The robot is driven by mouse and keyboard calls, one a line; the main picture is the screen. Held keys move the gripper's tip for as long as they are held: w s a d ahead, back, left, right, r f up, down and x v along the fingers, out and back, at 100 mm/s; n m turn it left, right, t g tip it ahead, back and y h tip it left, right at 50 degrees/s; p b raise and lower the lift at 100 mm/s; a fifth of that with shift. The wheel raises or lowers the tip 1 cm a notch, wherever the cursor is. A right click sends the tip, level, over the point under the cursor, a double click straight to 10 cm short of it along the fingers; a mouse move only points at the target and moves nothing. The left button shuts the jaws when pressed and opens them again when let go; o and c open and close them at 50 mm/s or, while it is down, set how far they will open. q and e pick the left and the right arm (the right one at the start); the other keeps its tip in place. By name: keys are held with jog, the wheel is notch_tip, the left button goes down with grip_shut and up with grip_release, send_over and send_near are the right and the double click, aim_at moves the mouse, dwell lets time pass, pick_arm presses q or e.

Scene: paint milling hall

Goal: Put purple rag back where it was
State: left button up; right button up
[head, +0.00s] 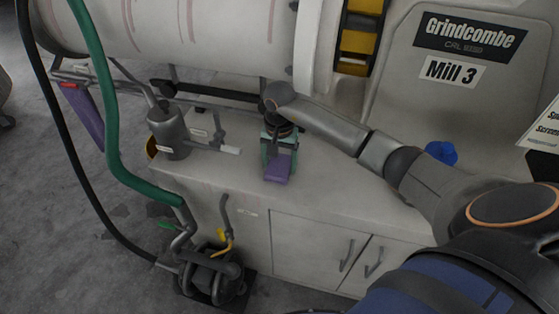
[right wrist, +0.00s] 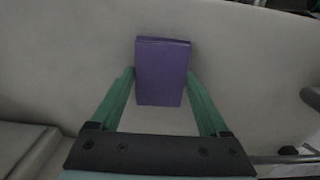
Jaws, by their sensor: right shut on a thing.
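The purple rag (head: 279,168) is a flat folded block between the green fingers of my right gripper (head: 280,148). In the right wrist view the rag (right wrist: 162,72) sits upright between the two fingertips (right wrist: 160,82), with its far end reaching past them. My right gripper is shut on it, over the pale cabinet top (head: 330,190) near its front edge. I cannot tell whether the rag touches the top. My left gripper is not in view.
A grey oil can (head: 169,132) stands at the cabinet's left end. A long purple piece (head: 84,118) hangs at the rail on the left. A green hose (head: 100,90) runs down to a pump (head: 212,278). A blue knob (head: 441,153) is at right. The mill drum (head: 210,35) is behind.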

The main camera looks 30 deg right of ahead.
aim_at(280, 165)
jog(key=shift+f, duration=0.1)
jog(key=shift+f+b, duration=0.15)
jog(key=shift+b, duration=0.15)
jog(key=o, duration=1.2)
jog(key=shift+c, duration=0.2)
jog(key=shift+r+p, duration=0.25)
jog(key=shift+p, duration=0.05)
jog(key=shift+w+r, duration=0.1)
jog(key=shift+r, duration=0.3)
notch_tip(280, 165, up, 11)
jog(key=b, duration=0.1)
jog(key=shift+r, duration=0.15)
